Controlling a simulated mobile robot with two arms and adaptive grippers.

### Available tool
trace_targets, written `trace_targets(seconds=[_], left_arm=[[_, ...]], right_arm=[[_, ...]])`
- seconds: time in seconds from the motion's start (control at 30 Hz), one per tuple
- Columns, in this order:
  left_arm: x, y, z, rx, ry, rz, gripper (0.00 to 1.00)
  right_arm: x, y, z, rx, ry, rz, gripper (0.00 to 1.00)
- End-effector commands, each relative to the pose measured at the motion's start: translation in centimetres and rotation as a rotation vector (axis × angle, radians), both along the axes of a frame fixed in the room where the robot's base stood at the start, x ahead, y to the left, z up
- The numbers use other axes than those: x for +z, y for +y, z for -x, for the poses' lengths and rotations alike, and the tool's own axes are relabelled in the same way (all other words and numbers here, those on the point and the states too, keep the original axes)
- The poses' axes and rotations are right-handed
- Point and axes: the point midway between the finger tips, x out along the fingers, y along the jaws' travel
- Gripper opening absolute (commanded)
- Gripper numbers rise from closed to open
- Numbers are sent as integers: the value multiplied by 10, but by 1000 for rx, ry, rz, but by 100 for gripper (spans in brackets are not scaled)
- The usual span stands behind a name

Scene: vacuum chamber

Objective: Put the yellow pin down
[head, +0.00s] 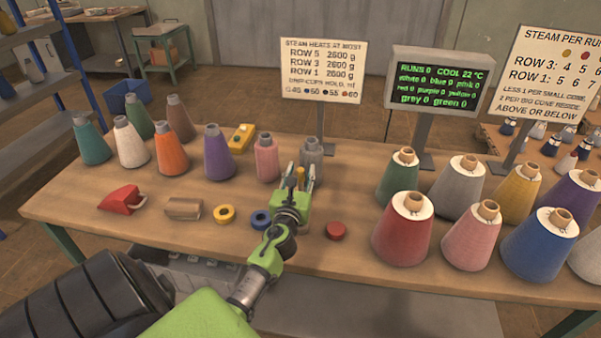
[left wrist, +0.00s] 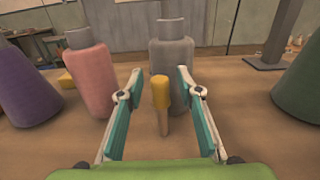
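The yellow pin (left wrist: 161,93) has a yellow head and a paler, tan shaft. In the left wrist view it is upright between the two fingers of my left gripper (left wrist: 160,75), with a gap on each side. In the head view the yellow pin (head: 300,174) shows between the fingertips of my left gripper (head: 300,178), just in front of a small grey cone. The gripper is open and low over the table. I cannot tell whether the pin's foot touches the table. My right gripper is not in view.
A grey cone (left wrist: 172,60) and a pink cone (left wrist: 90,75) stand close behind the fingers. On the wooden table (head: 90,195), a blue ring (head: 261,219) and a red disc (head: 335,231) lie beside my gripper. Large cones, including a red one (head: 402,232), crowd the right.

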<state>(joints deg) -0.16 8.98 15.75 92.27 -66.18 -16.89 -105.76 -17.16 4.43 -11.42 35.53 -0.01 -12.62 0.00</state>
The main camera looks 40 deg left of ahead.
Motion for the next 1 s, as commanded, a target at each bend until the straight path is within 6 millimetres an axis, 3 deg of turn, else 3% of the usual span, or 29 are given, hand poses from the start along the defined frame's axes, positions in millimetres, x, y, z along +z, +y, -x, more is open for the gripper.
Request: trace_targets(seconds=[0.37, 0.8, 1.0], left_arm=[[4, -1, 2, 0, 1, 1, 33], [1, -47, 76, -1, 2, 1, 33], [2, -60, 98, 1, 1, 1, 33]], right_arm=[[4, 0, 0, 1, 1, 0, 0], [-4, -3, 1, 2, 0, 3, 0], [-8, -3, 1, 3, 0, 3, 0]])
